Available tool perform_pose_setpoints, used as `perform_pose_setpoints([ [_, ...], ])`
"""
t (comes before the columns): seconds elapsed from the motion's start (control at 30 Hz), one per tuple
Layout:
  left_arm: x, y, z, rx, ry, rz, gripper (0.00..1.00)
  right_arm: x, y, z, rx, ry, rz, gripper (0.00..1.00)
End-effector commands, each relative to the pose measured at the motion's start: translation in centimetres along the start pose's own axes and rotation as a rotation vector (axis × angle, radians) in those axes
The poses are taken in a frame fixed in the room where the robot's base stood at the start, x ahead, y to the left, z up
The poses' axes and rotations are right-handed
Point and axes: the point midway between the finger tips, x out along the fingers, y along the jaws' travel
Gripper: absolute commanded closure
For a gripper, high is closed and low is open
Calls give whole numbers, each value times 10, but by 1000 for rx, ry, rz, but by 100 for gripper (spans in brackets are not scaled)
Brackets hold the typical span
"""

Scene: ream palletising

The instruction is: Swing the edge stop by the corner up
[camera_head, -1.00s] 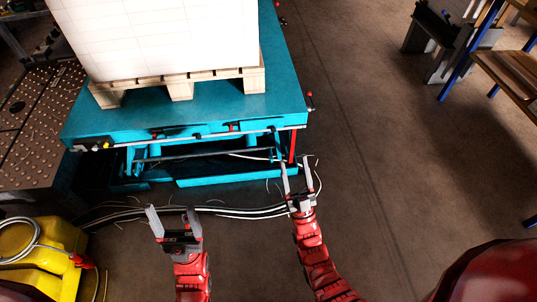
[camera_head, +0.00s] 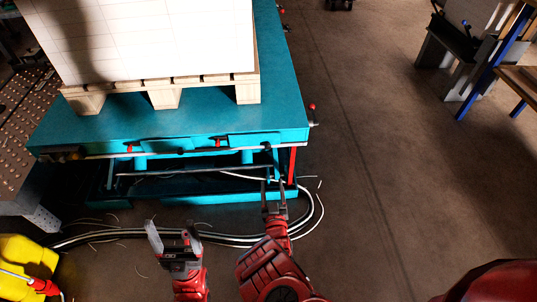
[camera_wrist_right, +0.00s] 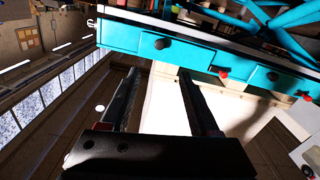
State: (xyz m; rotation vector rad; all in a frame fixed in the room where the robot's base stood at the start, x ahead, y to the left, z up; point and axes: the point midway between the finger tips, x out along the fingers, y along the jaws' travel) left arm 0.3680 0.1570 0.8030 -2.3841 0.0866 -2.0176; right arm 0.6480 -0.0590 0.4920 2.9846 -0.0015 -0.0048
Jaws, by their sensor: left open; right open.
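The teal lift table (camera_head: 180,118) carries small stops with red or dark knobs along its edges. A red-knobbed stop (camera_head: 312,107) stands up on the right side near the front right corner. Another red knob (camera_head: 218,142) is on the front edge; I cannot tell which stop the task means. My right gripper (camera_head: 274,190) is open and empty, in front of and below the front edge near that corner. In the right wrist view its fingers (camera_wrist_right: 157,78) point towards the edge, with a dark knob (camera_wrist_right: 162,43) and a red knob (camera_wrist_right: 223,73) beyond. My left gripper (camera_head: 173,238) is open and empty, further left.
A wooden pallet (camera_head: 200,94) with a tall white stack (camera_head: 150,40) stands on the table. Cables (camera_head: 225,238) curve over the floor before it. A yellow machine (camera_head: 25,262) is at lower left. The floor to the right is clear up to a bench (camera_head: 520,75).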

Motion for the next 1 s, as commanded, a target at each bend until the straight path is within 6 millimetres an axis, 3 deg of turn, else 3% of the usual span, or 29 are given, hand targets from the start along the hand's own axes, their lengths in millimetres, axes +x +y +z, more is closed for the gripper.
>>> perform_pose_setpoints([
  [0.37,-67,3,11,0,0,0,20,83,2,8,5,6,6,38],
  [0.43,-63,3,11,0,-1,0,20,93,1,2,1,8,0,38],
  [0.7,-78,4,13,0,0,0,20,133,0,2,0,8,-2,38],
  [1.0,-94,5,16,0,0,0,20,161,0,2,0,3,-1,38],
])
